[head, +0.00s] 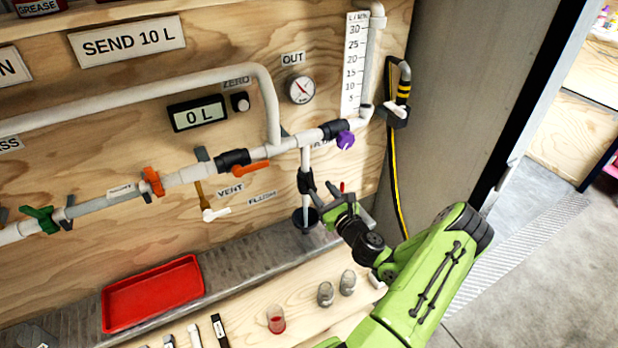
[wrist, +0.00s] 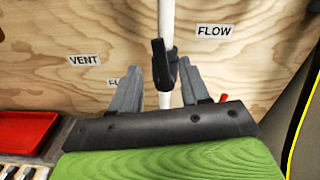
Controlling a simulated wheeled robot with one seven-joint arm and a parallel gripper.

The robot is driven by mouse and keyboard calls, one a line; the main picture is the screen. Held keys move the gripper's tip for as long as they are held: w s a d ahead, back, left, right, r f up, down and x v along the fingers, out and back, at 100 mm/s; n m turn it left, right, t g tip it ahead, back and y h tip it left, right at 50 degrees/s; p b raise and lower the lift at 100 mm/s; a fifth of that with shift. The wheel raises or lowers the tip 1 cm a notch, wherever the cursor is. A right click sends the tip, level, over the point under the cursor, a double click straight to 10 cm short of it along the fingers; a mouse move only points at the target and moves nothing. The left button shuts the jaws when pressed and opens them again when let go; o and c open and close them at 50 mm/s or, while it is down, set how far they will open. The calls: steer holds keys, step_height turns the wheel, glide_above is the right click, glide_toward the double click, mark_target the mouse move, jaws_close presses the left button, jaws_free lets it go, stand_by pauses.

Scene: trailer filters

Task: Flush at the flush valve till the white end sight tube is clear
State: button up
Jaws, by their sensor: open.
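I cannot tell whether the tube is clear.
A small red tip (wrist: 223,98) shows right of my fingers. A red tray (head: 152,292) and glass jars (head: 325,293) stand below. Open floor is right.

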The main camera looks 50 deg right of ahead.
mark_target(311, 178)
steer(key=x, duration=0.7)
steer(key=shift+w, duration=0.1)
steer(key=shift+c, duration=0.3)
jaws_close()
